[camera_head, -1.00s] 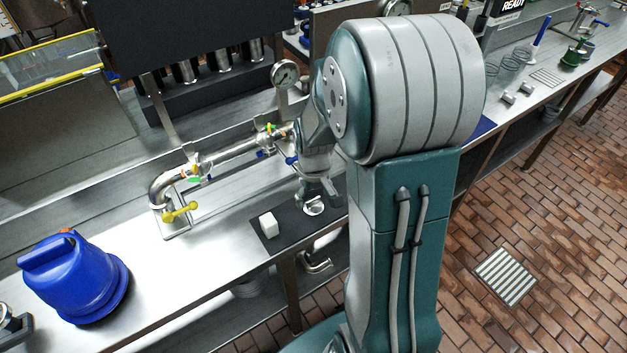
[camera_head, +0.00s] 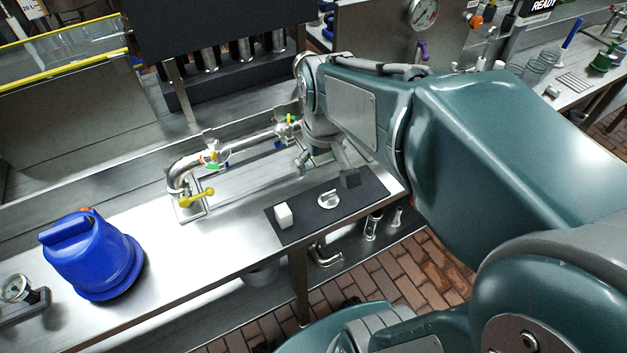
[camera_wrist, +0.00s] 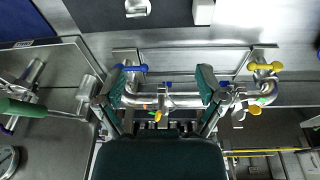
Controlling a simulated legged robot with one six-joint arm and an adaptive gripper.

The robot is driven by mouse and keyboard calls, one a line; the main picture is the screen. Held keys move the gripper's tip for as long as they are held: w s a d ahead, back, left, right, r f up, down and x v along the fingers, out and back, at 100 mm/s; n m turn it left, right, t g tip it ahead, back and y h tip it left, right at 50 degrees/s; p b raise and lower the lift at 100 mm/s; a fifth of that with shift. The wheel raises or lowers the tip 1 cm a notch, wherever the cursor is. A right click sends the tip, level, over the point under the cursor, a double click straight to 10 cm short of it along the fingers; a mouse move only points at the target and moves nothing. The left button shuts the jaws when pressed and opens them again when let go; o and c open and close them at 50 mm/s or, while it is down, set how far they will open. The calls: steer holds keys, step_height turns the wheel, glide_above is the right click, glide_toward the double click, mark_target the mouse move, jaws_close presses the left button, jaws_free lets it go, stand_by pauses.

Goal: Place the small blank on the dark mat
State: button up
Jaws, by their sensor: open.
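The dark mat (camera_head: 305,211) lies on the steel bench, and its edge shows at the top of the wrist view (camera_wrist: 168,14). A small round pale metal piece (camera_head: 328,200), which looks like the small blank, lies flat on the mat, and it also shows in the wrist view (camera_wrist: 137,8). A white block (camera_head: 284,216) stands near the mat's left end, and it shows in the wrist view too (camera_wrist: 202,12). My gripper (camera_head: 332,170) is open and empty above the mat's far side, apart from the round piece. Its spread fingers show in the wrist view (camera_wrist: 157,88).
A steel pipe (camera_head: 235,149) with a yellow-handled valve (camera_head: 197,198) runs behind the mat. A blue container (camera_head: 90,255) stands at the left. A pressure gauge (camera_head: 424,13) is at the back. The bench between container and mat is clear.

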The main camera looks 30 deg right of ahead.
steer(key=s+a+r+t, duration=0.3)
steer(key=s+a+r, duration=0.1)
steer(key=s, duration=0.4)
steer(key=shift+s+a+r, duration=0.15)
steer(key=shift+s+a, duration=0.2)
steer(key=shift+a, duration=0.5)
